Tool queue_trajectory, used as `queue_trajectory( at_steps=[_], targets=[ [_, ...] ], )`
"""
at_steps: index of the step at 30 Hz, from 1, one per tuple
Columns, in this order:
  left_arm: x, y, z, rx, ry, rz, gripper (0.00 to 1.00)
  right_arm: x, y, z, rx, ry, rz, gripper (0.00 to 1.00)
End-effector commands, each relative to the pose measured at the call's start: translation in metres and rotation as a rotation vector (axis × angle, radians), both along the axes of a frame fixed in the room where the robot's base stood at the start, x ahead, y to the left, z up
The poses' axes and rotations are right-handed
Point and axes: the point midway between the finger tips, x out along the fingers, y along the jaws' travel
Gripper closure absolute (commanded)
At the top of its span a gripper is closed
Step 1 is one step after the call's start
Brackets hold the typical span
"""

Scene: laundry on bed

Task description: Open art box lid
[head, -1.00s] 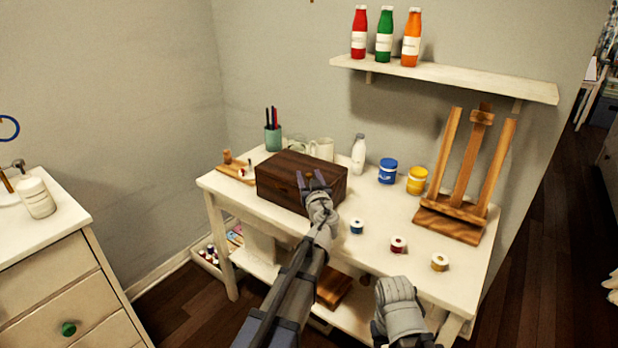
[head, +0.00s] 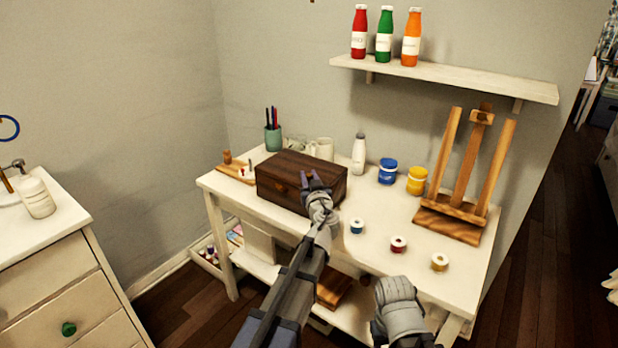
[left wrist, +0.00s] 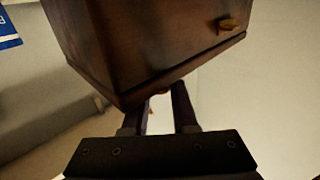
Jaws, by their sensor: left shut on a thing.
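The art box (head: 275,187) is a dark brown wooden box on the white desk. Its lid looks closed in the head view. My left gripper (head: 313,182) is at the front of the box toward its right end, with its fingers shut on the box's edge. In the left wrist view, the box (left wrist: 150,50) fills the top, with a small brass piece (left wrist: 229,23) on one face. The gripper fingers (left wrist: 160,105) meet the box's lower edge there, and their tips are hidden behind it. My right arm shows at the bottom, but its fingers do not.
The white desk (head: 375,215) also holds a blue jar (head: 387,171), a yellow jar (head: 416,181), a white bottle (head: 358,154), a pen cup (head: 273,138) and a wooden easel (head: 449,225). Small paint pots stand to the right of the box. A shelf (head: 450,78) hangs above.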

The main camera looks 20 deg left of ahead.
Motion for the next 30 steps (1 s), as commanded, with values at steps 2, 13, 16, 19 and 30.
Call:
queue_trajectory(
  at_steps=[2, 13, 16, 19, 30],
  targets=[
    [0.0, 0.0, 0.0, 0.0, 0.0, -0.001, 1.0, 0.0, 0.0, 0.0, 0.0, 0.0, 0.0, 0.5],
    [0.0, 0.0, 0.0, 0.0, 0.0, -0.001, 1.0, 0.0, 0.0, 0.0, 0.0, 0.0, 0.0, 0.5],
    [0.0, 0.0, 0.0, 0.0, 0.0, -0.001, 1.0, 0.0, 0.0, 0.0, 0.0, 0.0, 0.0, 0.5],
    [0.0, 0.0, 0.001, 0.0, 0.001, -0.001, 1.0, 0.0, 0.0, 0.001, 0.0, 0.0, 0.0, 0.5],
    [0.006, -0.002, 0.028, 0.036, 0.115, 0.0, 1.0, 0.0, 0.0, 0.047, 0.0, 0.0, 0.0, 0.5]
  ],
)
